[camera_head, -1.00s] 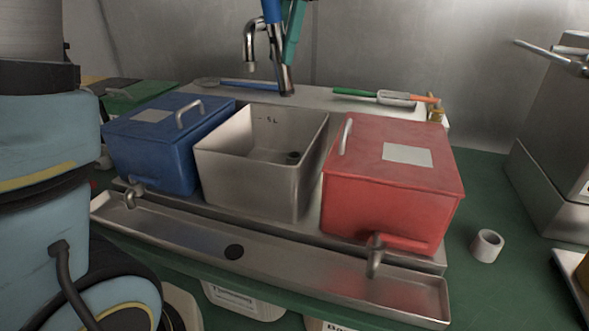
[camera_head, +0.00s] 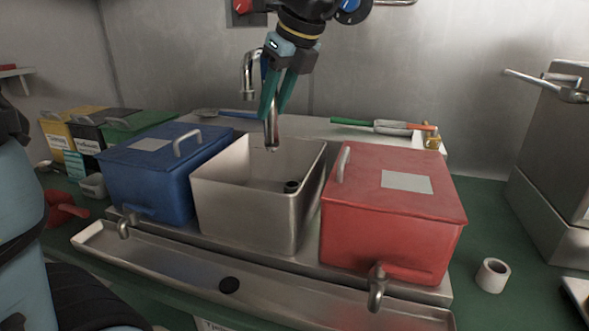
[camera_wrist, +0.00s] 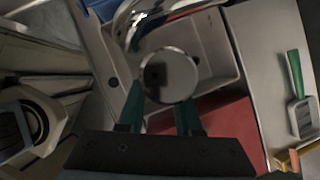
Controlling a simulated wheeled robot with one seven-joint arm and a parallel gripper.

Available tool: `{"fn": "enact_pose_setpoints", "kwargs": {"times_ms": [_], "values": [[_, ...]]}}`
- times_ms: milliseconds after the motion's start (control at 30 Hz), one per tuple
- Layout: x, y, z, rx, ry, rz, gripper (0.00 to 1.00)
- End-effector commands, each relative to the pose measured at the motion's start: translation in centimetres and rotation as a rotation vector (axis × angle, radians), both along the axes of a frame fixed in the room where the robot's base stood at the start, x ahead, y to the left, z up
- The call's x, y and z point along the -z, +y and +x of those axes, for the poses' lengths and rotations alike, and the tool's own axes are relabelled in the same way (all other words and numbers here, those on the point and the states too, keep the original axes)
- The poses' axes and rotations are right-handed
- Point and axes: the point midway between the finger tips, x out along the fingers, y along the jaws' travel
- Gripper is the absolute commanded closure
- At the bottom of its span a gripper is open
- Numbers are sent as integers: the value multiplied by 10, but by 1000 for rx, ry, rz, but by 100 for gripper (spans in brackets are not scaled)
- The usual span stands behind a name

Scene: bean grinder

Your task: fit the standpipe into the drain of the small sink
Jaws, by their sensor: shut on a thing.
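The small sink (camera_head: 245,215) is an open steel box between a blue and a red lidded box. Its drain (camera_head: 291,187) is a dark ring on the sink floor, towards the right. My gripper (camera_head: 271,108) has teal fingers, shut on the standpipe (camera_head: 272,132), a shiny metal tube hanging roughly upright. The tube's lower end shows against the sink's back rim and inner wall, apart from the drain and to its upper left in the head view. In the wrist view the standpipe's round end (camera_wrist: 167,75) sits just beyond the fingertips and hides part of the sink.
A curved tap (camera_head: 248,75) stands behind the sink, close left of the standpipe. The blue box (camera_head: 150,175) and red box (camera_head: 390,215) flank the sink. A white ring (camera_head: 492,275) stands at right.

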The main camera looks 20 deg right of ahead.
Motion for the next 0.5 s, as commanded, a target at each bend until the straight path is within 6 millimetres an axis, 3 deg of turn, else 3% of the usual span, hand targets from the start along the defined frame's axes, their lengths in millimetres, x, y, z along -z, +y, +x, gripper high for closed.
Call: {"fn": "enact_pose_setpoints", "kwargs": {"times_ms": [200, 500], "values": [[-3, -37, 44, -4, 1, 1, 100], [-2, -76, 91, -5, 1, 0, 100]]}}
